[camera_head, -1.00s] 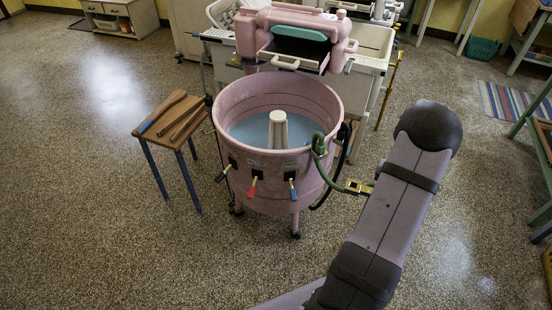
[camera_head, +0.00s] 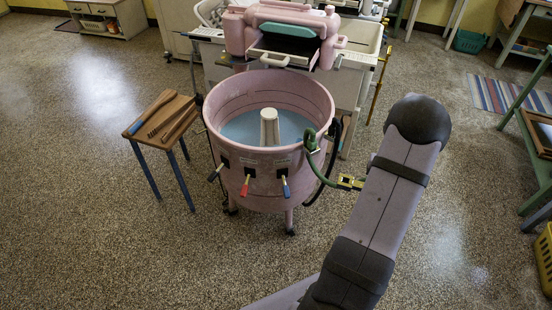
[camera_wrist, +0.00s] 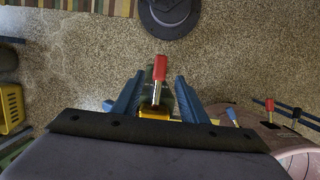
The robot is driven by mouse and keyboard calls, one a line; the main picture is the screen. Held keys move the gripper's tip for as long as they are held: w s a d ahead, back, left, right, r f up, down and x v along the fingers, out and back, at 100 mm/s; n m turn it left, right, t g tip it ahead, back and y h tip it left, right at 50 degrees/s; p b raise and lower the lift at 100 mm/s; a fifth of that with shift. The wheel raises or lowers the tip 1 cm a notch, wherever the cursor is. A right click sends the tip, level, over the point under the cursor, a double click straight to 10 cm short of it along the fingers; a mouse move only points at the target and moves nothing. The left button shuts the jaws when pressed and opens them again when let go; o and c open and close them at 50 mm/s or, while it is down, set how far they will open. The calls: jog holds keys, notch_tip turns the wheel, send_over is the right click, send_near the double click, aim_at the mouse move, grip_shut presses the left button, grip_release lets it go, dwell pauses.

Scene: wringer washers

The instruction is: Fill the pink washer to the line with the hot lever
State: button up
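The pink washer (camera_head: 262,195) stands upright in the middle of the head view. Pale blue water (camera_head: 240,131) lies inside around a cream agitator (camera_head: 269,128), below the rim. Its front has a red lever (camera_head: 245,185), a blue lever (camera_head: 285,187) and a third lever (camera_head: 214,173); labels are unreadable. A green hose (camera_head: 318,160) hooks over the rim to a brass fitting (camera_head: 350,182). In the wrist view, my gripper (camera_wrist: 157,80) is open, its blue fingers either side of a red-handled lever (camera_wrist: 159,68) on brass, with gaps showing. My arm hides it from the head view.
A wooden stool (camera_head: 160,118) with wooden tools stands left of the washer. A pink wringer (camera_head: 290,35) and white tubs are behind. A yellow basket (camera_head: 544,255) and green bench stand at right. The floor at left is clear.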

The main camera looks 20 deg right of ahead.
jog(key=shift+d+r, duration=0.2)
jog(key=r, duration=0.2)
jog(key=shift+s+d+r, duration=0.2)
jog(key=shift+s+r, duration=0.05)
jog(key=shift+r, duration=0.05)
jog(key=shift+t+h, duration=0.4)
jog(key=shift+t, duration=0.2)
jog(key=a, duration=0.1)
jog(key=s+a, duration=0.1)
jog(key=s+a+f, duration=0.1)
jog(key=shift+a+f+b, duration=0.1)
jog(key=shift+a+b, duration=0.2)
jog(key=shift+w+d+f+t+h, duration=0.3)
jog(key=shift+w+d+f+h, duration=0.1)
jog(key=shift+w+d+f, duration=0.25)
jog(key=shift+w+d, duration=0.1)
jog(key=shift+d, duration=0.15)
jog(key=shift+f+p, duration=0.85)
jog(key=shift+f, duration=2.85)
